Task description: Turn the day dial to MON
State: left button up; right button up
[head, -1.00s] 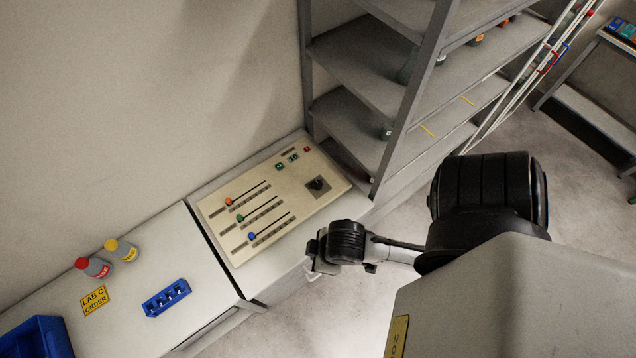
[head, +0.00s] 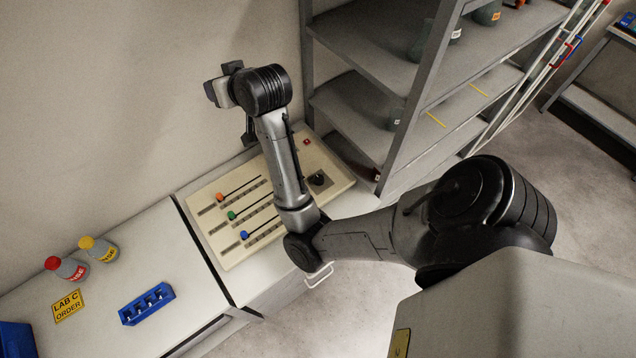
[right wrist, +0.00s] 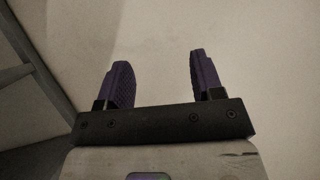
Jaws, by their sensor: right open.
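The cream control panel (head: 215,195) lies on the counter and carries a black dial (head: 318,181) near its right end. The dial's markings are too small to read. My right arm reaches across the panel and hides part of its middle. My right gripper (head: 218,90) is up near the wall, beyond the panel's back edge and well apart from the dial. In the right wrist view the right gripper (right wrist: 153,72) has its two dark fingers spread, with nothing between them. My left gripper is not in view.
The panel also has orange, green and blue slider knobs (head: 244,235) and a red button (head: 306,141). A grey shelf rack (head: 405,120) stands close on the right. Two bottles (head: 98,249) and a blue holder (head: 147,304) are on the left counter.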

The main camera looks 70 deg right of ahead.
jog(key=d+f+m+g+b, duration=0.25)
jog(key=d+f+m, duration=0.3)
jog(key=d, duration=0.45)
jog(key=m+g+y, duration=0.5)
jog(key=m+g, duration=0.8)
jog(key=m, duration=0.8)
send_near(319, 178)
pick_arm(q)
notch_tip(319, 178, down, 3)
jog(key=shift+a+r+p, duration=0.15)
jog(key=shift+p, duration=0.4)
pick_arm(e)
jog(key=x, duration=0.9)
jog(key=shift+f, duration=0.1)
